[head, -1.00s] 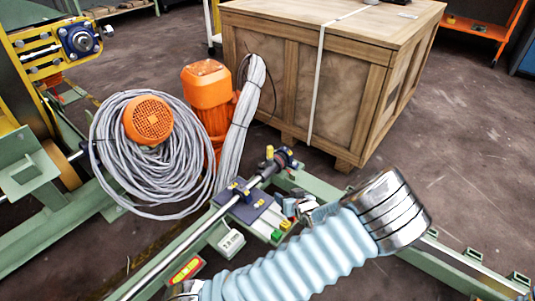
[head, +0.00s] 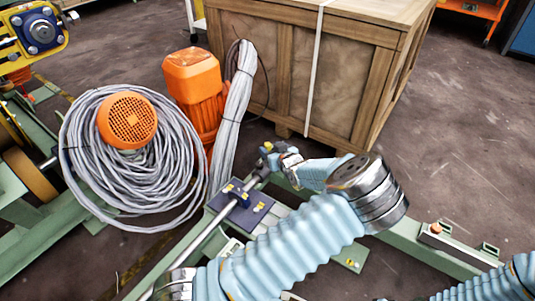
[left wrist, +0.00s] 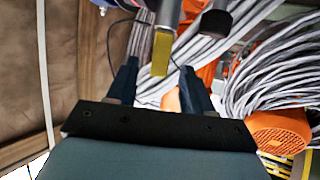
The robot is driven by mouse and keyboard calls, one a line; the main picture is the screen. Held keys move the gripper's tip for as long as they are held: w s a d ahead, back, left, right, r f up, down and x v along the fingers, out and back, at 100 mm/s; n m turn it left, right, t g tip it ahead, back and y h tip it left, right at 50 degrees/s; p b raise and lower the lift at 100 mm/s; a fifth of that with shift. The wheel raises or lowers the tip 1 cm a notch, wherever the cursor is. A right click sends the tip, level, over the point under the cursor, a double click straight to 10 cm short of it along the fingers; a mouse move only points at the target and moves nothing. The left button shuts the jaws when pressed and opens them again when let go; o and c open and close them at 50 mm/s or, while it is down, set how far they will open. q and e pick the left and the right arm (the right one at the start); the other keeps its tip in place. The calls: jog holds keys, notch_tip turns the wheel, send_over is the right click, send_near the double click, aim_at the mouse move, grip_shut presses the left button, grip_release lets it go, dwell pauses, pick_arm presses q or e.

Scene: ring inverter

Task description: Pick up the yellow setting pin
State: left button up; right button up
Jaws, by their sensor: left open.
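The yellow setting pin (left wrist: 161,53) shows in the left wrist view as a flat yellow piece, between the fingertips of my left gripper (left wrist: 158,68). The fingers are open, with a gap on each side of the pin. In the head view the pin (head: 267,146) is a small yellow spot at the upper end of the steel shaft. My left gripper (head: 275,158) is right beside it there, partly hidden by its own wrist. I cannot tell whether a finger touches the pin. My right gripper is out of view.
A steel shaft (head: 205,238) and a dark plate (head: 250,212) lie on the green frame (head: 405,238). A grey cable coil (head: 85,165), an orange motor (head: 193,75) and a wooden crate (head: 345,80) stand behind. Open floor lies at the right.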

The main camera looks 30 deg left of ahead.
aim_at(269, 148)
pick_arm(q)
jog(key=b+x, duration=0.1)
jog(key=x, duration=0.3)
jog(key=shift+w+a+f+b, duration=0.15)
jog(key=shift+f+b, duration=0.15)
jog(key=shift+b, duration=0.1)
jog(key=shift+w+a, duration=0.25)
jog(key=shift+a, duration=0.1)
grip_shut()
